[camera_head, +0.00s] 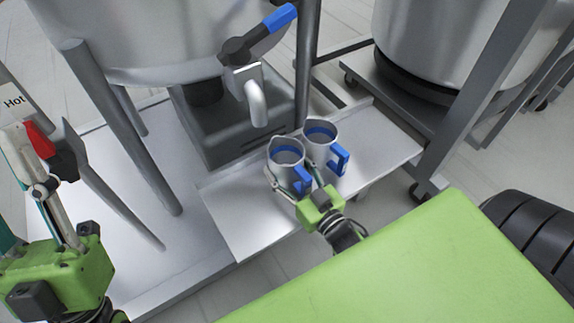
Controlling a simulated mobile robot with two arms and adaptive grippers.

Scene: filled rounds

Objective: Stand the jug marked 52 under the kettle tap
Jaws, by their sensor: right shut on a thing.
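Two metal jugs with blue handles stand close together on the metal shelf; no number is readable on either. My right gripper (293,184) is shut on the left jug (286,153), with a finger on each side of it. The right jug (322,138) is just beside it, close to the right finger. The kettle (165,40) is the large steel vessel at upper left. Its tap (257,100) has a blue lever and a downward spout, left of and behind the jugs. My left gripper (35,165) is at the left edge; its finger gap is unclear.
The metal shelf (235,225) has bare room left of the jugs. A dark box-like base (220,125) is behind it under the tap. Frame legs (120,120) stand at left. A "Hot" label (14,102) and red part (39,140) are near my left gripper.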

